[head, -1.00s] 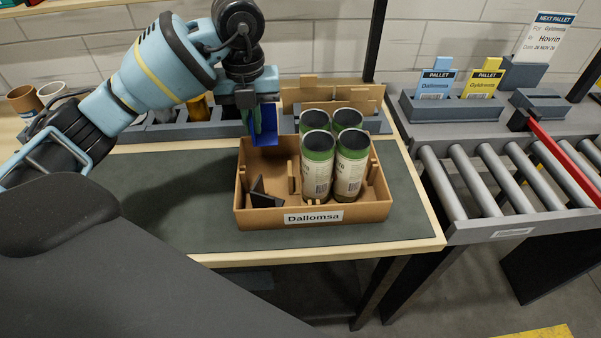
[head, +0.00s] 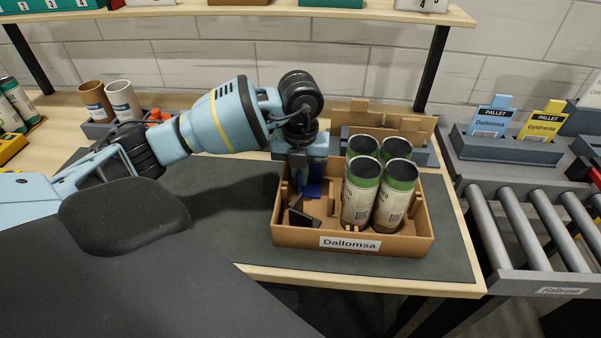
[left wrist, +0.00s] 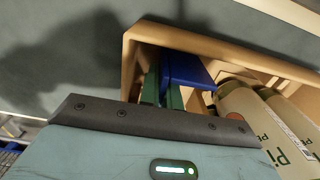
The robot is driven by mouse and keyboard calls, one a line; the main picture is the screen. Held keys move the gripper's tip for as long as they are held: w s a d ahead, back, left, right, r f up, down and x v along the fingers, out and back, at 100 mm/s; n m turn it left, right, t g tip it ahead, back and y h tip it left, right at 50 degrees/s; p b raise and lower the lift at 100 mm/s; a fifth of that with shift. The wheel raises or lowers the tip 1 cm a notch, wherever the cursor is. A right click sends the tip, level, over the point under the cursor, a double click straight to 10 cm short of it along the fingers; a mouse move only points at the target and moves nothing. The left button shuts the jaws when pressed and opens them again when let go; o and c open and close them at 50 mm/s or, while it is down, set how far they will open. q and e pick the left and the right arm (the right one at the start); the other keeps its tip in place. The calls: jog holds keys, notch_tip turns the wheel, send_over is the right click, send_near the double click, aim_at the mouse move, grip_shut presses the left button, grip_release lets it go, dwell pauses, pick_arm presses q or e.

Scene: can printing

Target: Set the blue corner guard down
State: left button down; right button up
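The blue corner guard (head: 314,187) is in my left gripper (head: 300,178), low inside the left rear part of the cardboard box labelled Dallomsa (head: 298,238). In the left wrist view the blue guard (left wrist: 187,70) sits against the green fingers (left wrist: 163,92), inside the box wall. The fingers look closed on it. Whether the guard touches the box floor is hidden. A black corner guard (head: 301,215) lies in the front left of the box. My right gripper is not in view.
Several green-topped cans (head: 360,192) stand in the right half of the box, close to the gripper. The dark mat (head: 235,215) left of the box is clear. A roller conveyor (head: 530,228) lies at the right, with pallet cards (head: 490,122) behind it.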

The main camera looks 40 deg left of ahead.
pick_arm(q)
jog(key=c, duration=2.1)
grip_release()
jog(key=shift+f, duration=0.15)
jog(key=o, duration=0.5)
notch_tip(320, 180, up, 12)
jog(key=shift+r+p, duration=0.25)
jog(key=shift+p, duration=0.2)
